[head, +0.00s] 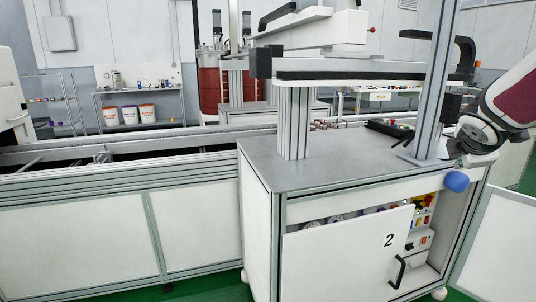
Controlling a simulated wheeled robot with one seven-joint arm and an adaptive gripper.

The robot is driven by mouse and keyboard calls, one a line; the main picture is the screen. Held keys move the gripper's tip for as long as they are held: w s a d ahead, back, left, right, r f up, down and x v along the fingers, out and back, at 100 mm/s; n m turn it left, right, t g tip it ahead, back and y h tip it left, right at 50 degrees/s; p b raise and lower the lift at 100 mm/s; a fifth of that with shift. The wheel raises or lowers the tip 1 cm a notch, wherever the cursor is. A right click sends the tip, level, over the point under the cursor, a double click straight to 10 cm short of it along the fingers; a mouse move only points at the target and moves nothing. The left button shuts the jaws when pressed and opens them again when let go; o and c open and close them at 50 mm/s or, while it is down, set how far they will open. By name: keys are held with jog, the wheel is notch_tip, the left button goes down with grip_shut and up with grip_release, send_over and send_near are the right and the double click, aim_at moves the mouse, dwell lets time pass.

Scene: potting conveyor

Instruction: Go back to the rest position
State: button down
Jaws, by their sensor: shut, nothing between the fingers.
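Part of my arm (510,100) comes in from the right edge, with a white and maroon link and a dark joint ring. A blue rounded part (457,181) shows below it, in front of the cabinet's right corner. I cannot make out the fingers of my gripper in this view. No held thing shows.
A grey-topped cabinet (225,172) marked 2 stands close in front, its door slightly ajar. Metal posts (295,122) and a white horizontal beam (350,68) rise over it. A conveyor (75,205) runs left. A white panel (505,240) stands at right; green floor shows below.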

jog(key=s+a+f+m+g+y, duration=0.25)
jog(key=s+a+m, duration=0.25)
jog(key=s+a, duration=0.65)
jog(key=s+a+f+m+g+y, duration=0.25)
jog(key=s+a+f+m, duration=0.2)
jog(key=s+a, duration=0.65)
jog(key=s+a+f+m+g+y, duration=0.25)
jog(key=s+a+m, duration=0.35)
jog(key=s, duration=0.9)
notch_tip(320, 180, up, 24)
jog(key=t+p, duration=0.3)
jog(key=p, duration=1.9)
jog(key=shift+w+a+n, duration=0.2)
jog(key=shift+a+n, duration=0.2)
jog(key=shift+n, duration=0.05)
